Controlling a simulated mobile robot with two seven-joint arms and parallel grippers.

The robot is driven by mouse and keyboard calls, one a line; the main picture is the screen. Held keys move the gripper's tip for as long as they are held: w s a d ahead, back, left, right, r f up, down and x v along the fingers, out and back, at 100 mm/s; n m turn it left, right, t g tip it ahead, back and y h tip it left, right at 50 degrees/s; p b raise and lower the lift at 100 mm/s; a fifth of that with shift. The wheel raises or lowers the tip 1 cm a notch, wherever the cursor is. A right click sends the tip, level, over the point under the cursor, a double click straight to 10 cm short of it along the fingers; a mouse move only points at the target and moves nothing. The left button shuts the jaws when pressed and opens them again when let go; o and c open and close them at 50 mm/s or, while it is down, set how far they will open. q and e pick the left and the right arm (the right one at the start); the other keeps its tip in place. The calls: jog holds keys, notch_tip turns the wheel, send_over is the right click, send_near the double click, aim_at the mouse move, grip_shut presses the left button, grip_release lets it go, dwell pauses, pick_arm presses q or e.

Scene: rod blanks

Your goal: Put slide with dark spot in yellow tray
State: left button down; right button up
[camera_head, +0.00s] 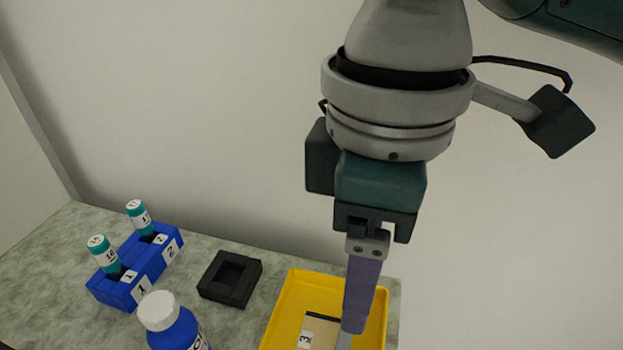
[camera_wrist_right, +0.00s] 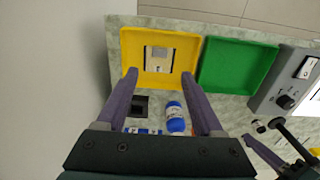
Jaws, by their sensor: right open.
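The yellow tray (camera_head: 290,305) is at the bottom of the head view, and it also shows in the right wrist view (camera_wrist_right: 133,43). A pale slide (camera_head: 320,328) with a label reading 3 lies in it. In the right wrist view the slide (camera_wrist_right: 159,60) shows a greyish patch; I cannot tell clearly whether this is the dark spot. My right gripper (camera_head: 354,328) points down over the tray, beside the slide in the head view. In the right wrist view its fingers (camera_wrist_right: 159,77) are spread apart with nothing held.
A green tray (camera_wrist_right: 236,66) sits right of the yellow one in the right wrist view, with a grey device (camera_wrist_right: 285,90) beyond it. A blue bottle with white cap (camera_head: 172,325), a black block (camera_head: 230,278) and a blue rack (camera_head: 125,288) with teal-capped vials stand left of the yellow tray.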

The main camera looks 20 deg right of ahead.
jog(key=s+a+f+m+t+y, duration=0.2)
jog(key=s+a+y, duration=0.2)
jog(key=a, duration=0.3)
jog(key=s+d+f+m+h, duration=0.1)
jog(key=s+d+m+h, duration=0.1)
jog(key=d, duration=0.5)
jog(key=s+d+f+m+t+h, duration=0.1)
jog(key=s+d+f+m, duration=0.1)
jog(key=s+d+m, duration=0.3)
jog(key=shift+d+f+t+h, duration=0.3)
jog(key=shift+d+h, duration=0.1)
jog(key=shift+d, duration=0.85)
